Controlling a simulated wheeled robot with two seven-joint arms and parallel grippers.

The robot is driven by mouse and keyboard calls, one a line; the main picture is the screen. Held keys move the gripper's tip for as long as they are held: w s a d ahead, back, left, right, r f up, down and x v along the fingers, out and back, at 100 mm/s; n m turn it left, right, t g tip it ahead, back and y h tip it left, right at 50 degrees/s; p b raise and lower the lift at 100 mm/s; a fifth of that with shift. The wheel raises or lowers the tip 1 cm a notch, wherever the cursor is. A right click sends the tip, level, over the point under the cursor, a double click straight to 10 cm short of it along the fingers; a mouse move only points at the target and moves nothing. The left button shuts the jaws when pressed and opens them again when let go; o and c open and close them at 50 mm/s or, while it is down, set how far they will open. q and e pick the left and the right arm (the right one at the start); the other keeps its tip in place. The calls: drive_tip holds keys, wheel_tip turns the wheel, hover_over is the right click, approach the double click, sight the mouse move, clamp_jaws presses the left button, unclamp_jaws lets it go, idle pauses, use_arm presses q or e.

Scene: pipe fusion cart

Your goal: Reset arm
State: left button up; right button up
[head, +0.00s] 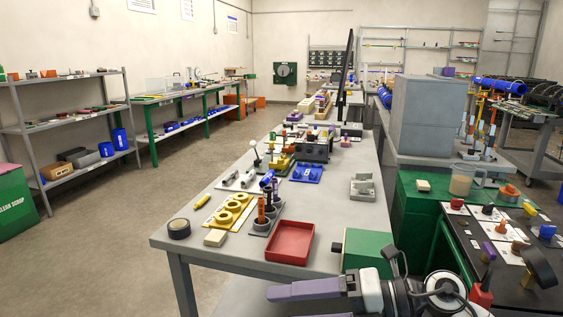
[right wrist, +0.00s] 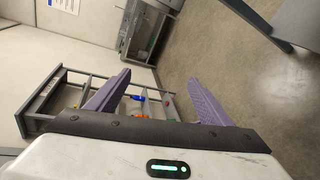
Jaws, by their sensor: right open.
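My right gripper (head: 278,292) shows at the bottom of the head view, its purple fingers pointing left, just in front of the grey workbench's near edge. In the right wrist view its two purple fingers (right wrist: 159,78) stand wide apart with nothing between them. That view looks out over the floor, a wall and shelving, tilted. My left gripper is not in view.
The grey workbench (head: 352,223) holds a red tray (head: 290,243), a yellow fixture (head: 230,211), a tape roll (head: 179,229) and a beige block (head: 215,238). A green box (head: 367,250) stands close behind my right gripper. Floor (head: 100,255) left of the bench is clear.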

drive_tip(key=s+d+f+m+t+h, duration=0.1)
drive_tip(key=d+f+m+t+h, duration=0.5)
drive_tip(key=m, duration=0.8)
drive_tip(key=s+d+f+m+t+h, duration=0.15)
drive_tip(key=d+f+m+t, duration=0.25)
drive_tip(key=f+m+t, duration=0.75)
drive_tip(key=s+d+f+m+g+h, duration=0.2)
drive_tip(key=s+f+m+g, duration=0.2)
drive_tip(key=s+f, duration=0.3)
drive_tip(key=s+d+f+m+g+h, duration=0.2)
drive_tip(key=s+f+m+g, duration=0.3)
drive_tip(key=s, duration=0.6)
wheel_tip(320, 180, down, 4)
drive_tip(key=shift+d+r+g+h, duration=0.15)
drive_tip(key=shift+r+g+h, duration=0.15)
drive_tip(key=shift+g, duration=0.85)
